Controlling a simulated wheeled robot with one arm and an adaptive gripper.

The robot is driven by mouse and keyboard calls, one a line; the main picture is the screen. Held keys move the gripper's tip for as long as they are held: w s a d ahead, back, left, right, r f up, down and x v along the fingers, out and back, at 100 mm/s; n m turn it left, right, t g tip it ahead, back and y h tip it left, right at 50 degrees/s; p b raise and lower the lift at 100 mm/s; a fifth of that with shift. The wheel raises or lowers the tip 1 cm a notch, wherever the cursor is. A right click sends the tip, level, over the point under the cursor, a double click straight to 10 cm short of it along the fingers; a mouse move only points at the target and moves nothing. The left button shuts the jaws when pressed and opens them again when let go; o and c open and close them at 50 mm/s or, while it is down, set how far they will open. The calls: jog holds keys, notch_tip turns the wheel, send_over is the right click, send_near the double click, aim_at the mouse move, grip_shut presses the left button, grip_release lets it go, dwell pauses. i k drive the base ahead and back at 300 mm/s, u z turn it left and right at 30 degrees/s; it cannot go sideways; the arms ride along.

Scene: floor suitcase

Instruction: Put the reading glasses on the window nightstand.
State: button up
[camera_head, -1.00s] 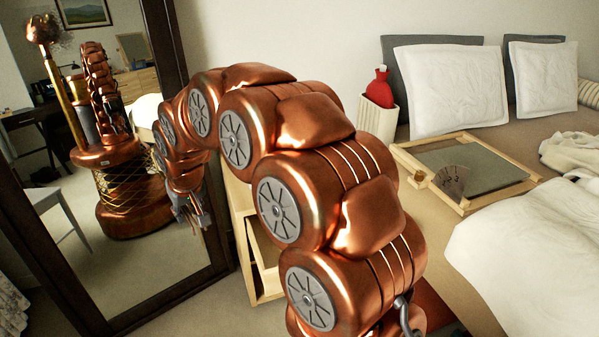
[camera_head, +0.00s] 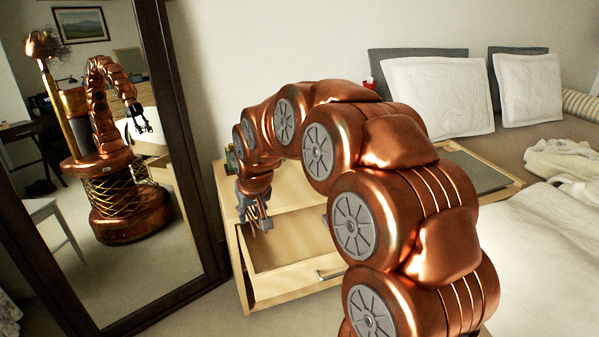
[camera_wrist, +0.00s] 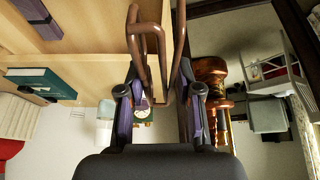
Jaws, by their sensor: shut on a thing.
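A light wooden nightstand (camera_head: 240,272) stands between the mirror and the bed, its drawer (camera_head: 300,285) pulled open; I cannot tell whether it is the window one. My gripper (camera_head: 262,224) points down at the nightstand's left part, apparently above or in front of the open drawer; exact height is unclear. In the wrist view my gripper (camera_wrist: 160,100) is shut on a brown, thin-framed thing, seemingly the reading glasses (camera_wrist: 150,45), whose bent bars rise between the fingers. My arm hides the nightstand's right side.
A tall dark-framed mirror (camera_head: 178,120) stands close on the left and reflects me. The bed with white pillows (camera_head: 440,95) and a wooden tray (camera_head: 510,188) is at the right. The wrist view shows a dark green book (camera_wrist: 40,82) on wood and a small clock (camera_wrist: 143,113).

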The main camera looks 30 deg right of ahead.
aim_at(283, 188)
jog(key=u, duration=0.2)
jog(key=i, duration=1)
jog(key=u, duration=0.25)
